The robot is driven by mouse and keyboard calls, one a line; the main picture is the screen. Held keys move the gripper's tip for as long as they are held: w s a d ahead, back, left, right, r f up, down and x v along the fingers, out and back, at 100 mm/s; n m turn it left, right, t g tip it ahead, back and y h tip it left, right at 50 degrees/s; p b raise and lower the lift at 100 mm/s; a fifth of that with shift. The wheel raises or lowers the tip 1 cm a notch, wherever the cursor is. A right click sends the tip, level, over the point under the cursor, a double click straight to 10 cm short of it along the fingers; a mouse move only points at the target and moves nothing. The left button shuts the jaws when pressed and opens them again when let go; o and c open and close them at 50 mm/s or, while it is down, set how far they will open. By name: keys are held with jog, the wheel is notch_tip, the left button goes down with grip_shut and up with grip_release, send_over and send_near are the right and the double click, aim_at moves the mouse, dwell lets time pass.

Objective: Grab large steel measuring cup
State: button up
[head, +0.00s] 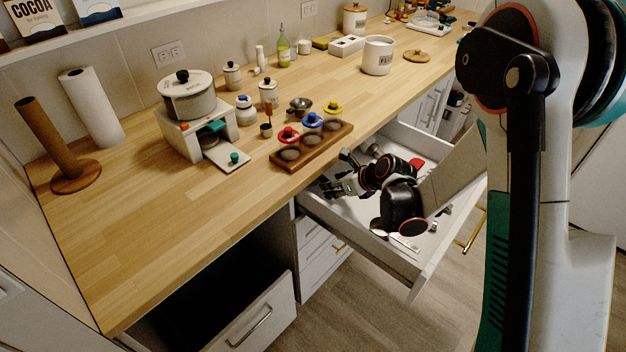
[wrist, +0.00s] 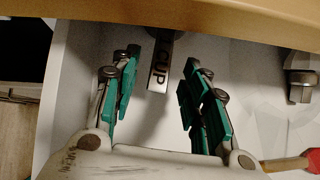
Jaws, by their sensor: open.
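In the wrist view, a steel handle (wrist: 161,62) stamped "CUP" lies in the drawer. It runs up under the wooden counter edge, which hides the cup's bowl, so its size cannot be judged. My gripper (wrist: 158,92) is open, with one green-padded finger on each side of the handle and visible gaps to both. The handle is not gripped. In the head view, my gripper (head: 346,184) reaches into the open drawer near the counter edge; the handle cannot be made out there.
The white drawer (head: 345,233) stands open below the wooden counter (head: 150,240). Another steel piece (wrist: 301,84) and a red-ended tool (wrist: 292,163) lie to the right in the wrist view. A wooden tray (head: 312,146) stands near the counter edge above the drawer.

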jog(key=x, duration=0.2)
jog(key=shift+w+a+f+b, duration=0.15)
jog(key=shift+w+f+b, duration=0.05)
jog(key=shift+f+b, duration=0.15)
jog(key=shift+r, duration=0.1)
jog(key=shift+c, duration=0.3)
grip_shut()
jog(key=shift+r, duration=0.1)
